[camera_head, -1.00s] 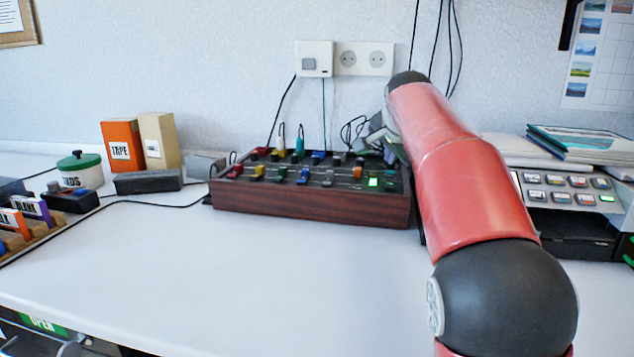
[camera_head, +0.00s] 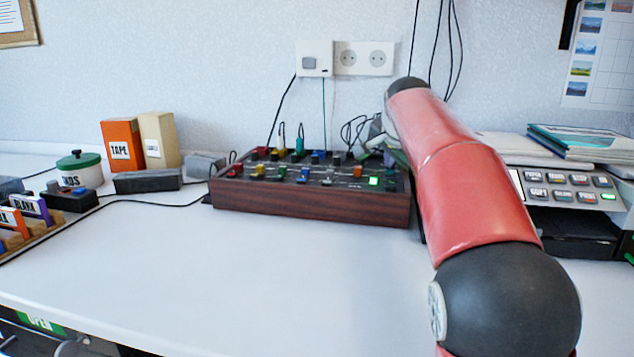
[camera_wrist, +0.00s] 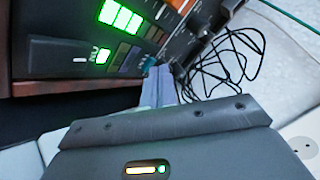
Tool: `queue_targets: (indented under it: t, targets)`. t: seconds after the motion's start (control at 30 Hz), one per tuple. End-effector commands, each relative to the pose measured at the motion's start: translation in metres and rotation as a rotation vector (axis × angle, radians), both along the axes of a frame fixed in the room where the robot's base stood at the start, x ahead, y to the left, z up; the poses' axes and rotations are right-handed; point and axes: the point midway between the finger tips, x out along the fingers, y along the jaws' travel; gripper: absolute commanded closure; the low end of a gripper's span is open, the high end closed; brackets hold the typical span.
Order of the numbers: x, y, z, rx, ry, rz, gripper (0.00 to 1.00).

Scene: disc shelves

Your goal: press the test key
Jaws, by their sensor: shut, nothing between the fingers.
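A dark wood-sided control board (camera_head: 310,205) stands at the back of the table, with rows of coloured knobs and keys. A bright green lit panel (camera_head: 374,181) is at its right end. In the wrist view the board's face (camera_wrist: 60,50) shows bright green lights and a small lit key (camera_wrist: 103,55). I cannot read which key is the test key. My gripper (camera_wrist: 163,75) is shut and empty, its tips close to the board's edge beside a small teal part (camera_wrist: 150,62); contact cannot be told. In the head view my arm mostly hides the gripper.
A grey machine with labelled keys (camera_head: 570,190) stands right of my arm. Loose black cables (camera_wrist: 225,68) lie behind the board. Boxes (camera_head: 122,146) and a green-lidded jar (camera_head: 80,170) stand left. The table front (camera_head: 250,270) is clear.

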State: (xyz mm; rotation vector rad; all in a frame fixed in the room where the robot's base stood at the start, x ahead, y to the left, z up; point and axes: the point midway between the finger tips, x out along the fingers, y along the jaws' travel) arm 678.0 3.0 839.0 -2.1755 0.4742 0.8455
Motion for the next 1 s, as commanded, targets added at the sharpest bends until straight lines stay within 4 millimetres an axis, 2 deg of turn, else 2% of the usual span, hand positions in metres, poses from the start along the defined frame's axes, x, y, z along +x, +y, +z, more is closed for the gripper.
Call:
queue_targets:
  t: [0.33,0.7,1.0]
  targets:
    - [0.000,-0.001,-0.003,-0.001,0.002,-0.002,1.00]
    - [0.000,-0.003,0.014,-0.001,0.000,-0.003,1.00]
    - [0.000,-0.002,0.013,0.000,0.000,-0.002,1.00]
